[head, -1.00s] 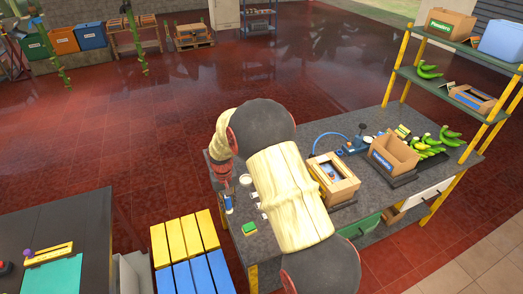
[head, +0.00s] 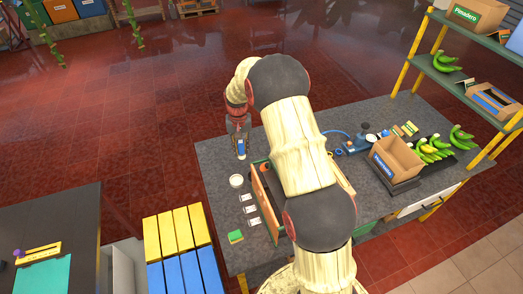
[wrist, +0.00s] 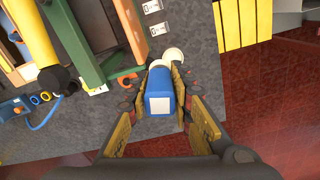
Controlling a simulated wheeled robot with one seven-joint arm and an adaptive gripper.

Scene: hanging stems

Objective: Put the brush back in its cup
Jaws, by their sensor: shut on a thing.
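My gripper (head: 239,140) is shut on the brush (head: 241,148), a blue piece held above the bench's far left part. In the wrist view the brush (wrist: 160,90) shows as a blue block with a pale square on its near end, between both fingers. A small round white cup (head: 236,181) stands on the bench, nearer the camera than the gripper in the head view. In the wrist view the white cup (wrist: 174,55) shows just beyond the brush and is partly hidden by it.
A wooden-sided container (head: 266,200) is mostly hidden by my arm. Bananas (head: 430,150) lie at the right. Bench around the cup is fairly clear.

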